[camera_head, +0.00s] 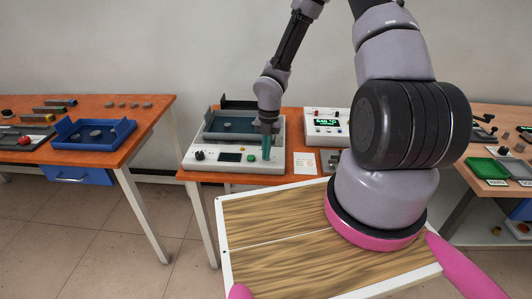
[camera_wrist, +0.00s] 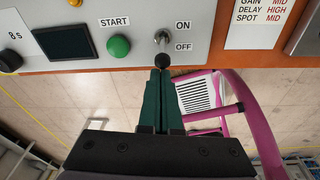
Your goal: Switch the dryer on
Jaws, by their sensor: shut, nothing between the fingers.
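The dryer (camera_head: 192,163) is a pale grey box with a blue-grey tray on top, standing on the middle orange table. Its front panel (camera_wrist: 205,14) fills the top of the wrist view. A metal toggle switch (camera_wrist: 163,38) sits there between a green START button (camera_wrist: 118,45) and the ON and OFF labels, ON above OFF. A dark round tip (camera_wrist: 162,58) lies just below the switch, right at my fingertips. My gripper (camera_wrist: 160,72) has its green fingers closed together with nothing between them. In the head view my gripper (camera_head: 267,148) is over the panel's right part. Contact is unclear.
A dark display (camera_wrist: 62,42) and a dial (camera_wrist: 6,62) are left of the START button. A white settings card (camera_wrist: 262,24) lies to the right. In the head view another instrument (camera_head: 325,124) stands right of the dryer. A blue tray (camera_head: 92,134) is on the left table.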

